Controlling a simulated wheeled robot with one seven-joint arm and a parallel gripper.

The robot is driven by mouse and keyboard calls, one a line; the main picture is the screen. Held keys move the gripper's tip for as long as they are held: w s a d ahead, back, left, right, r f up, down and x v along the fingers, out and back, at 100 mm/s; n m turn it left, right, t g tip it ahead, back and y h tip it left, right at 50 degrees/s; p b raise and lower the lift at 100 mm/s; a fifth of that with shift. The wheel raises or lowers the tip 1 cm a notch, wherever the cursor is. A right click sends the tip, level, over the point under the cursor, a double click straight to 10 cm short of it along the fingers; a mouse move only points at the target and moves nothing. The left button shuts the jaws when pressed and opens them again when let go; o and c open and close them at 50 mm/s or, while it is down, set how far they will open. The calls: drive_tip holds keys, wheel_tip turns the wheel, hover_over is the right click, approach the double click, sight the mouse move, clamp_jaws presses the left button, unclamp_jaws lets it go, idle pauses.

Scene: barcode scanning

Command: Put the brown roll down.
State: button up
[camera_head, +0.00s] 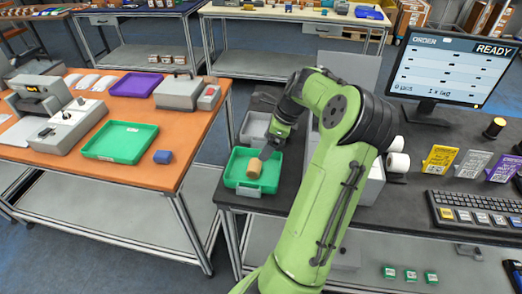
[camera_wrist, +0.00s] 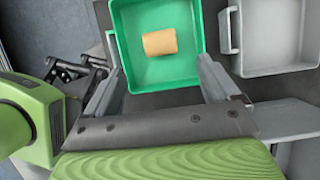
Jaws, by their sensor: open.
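The brown roll (camera_head: 255,167) lies on its side in a green tray (camera_head: 238,179) on the dark table. It also shows in the wrist view (camera_wrist: 160,42), on the bare floor of the green tray (camera_wrist: 157,75), apart from the walls. My gripper (camera_wrist: 165,88) is open, with its two fingers spread at the near edge of the tray and the roll beyond their tips. In the head view my gripper (camera_head: 268,153) is at the tray, partly hidden by my own arm.
A grey tray (camera_wrist: 268,68) stands right of the green one. A monitor (camera_head: 444,70), keyboard (camera_head: 475,212) and cards stand at right.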

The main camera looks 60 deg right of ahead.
drive_tip(key=w+a+r+n+g+h, duration=0.15)
drive_tip(key=a+r+n, duration=0.25)
drive_tip(key=a+n, duration=0.55)
drive_tip(key=w+a+r+n+g+h, duration=0.15)
drive_tip(key=w+a+r+n, duration=0.35)
drive_tip(key=a, duration=0.7)
drive_tip(key=s+a+r+n+t+y, duration=0.1)
drive_tip(key=s+a+n+t, duration=0.3)
drive_tip(key=s+a+n, duration=1)
drive_tip(key=a+n, duration=0.1)
drive_tip(key=n, duration=0.2)
drive_tip(key=shift+s+r, duration=0.2)
drive_tip(key=shift+s, duration=0.2)
drive_tip(key=shift+a, duration=0.1)
